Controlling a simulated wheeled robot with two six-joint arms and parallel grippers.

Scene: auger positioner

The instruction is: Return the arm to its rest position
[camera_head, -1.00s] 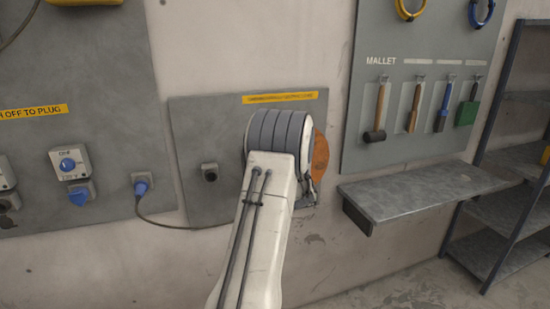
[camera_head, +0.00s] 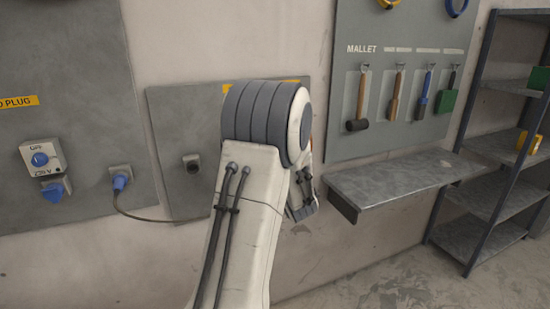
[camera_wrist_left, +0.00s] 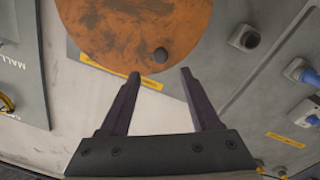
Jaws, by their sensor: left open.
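My left arm (camera_head: 245,205) rises in the middle of the head view and bends at a grey-banded joint, with its forearm pointing away toward the wall. Its fingers are hidden behind it there. In the left wrist view my left gripper (camera_wrist_left: 160,73) is open, with nothing between its two dark fingers. An orange disc (camera_wrist_left: 125,25) with a dark knob (camera_wrist_left: 160,55) is beyond the fingertips, with a visible gap. In the head view the disc is almost wholly hidden behind my arm. My right gripper is not in view.
A metal shelf (camera_head: 400,180) juts from the wall at right, below a tool board (camera_head: 400,30) with a mallet (camera_head: 358,105). A shelving rack (camera_head: 480,205) stands farther right. A blue plug (camera_head: 121,180) with a cable sits at left.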

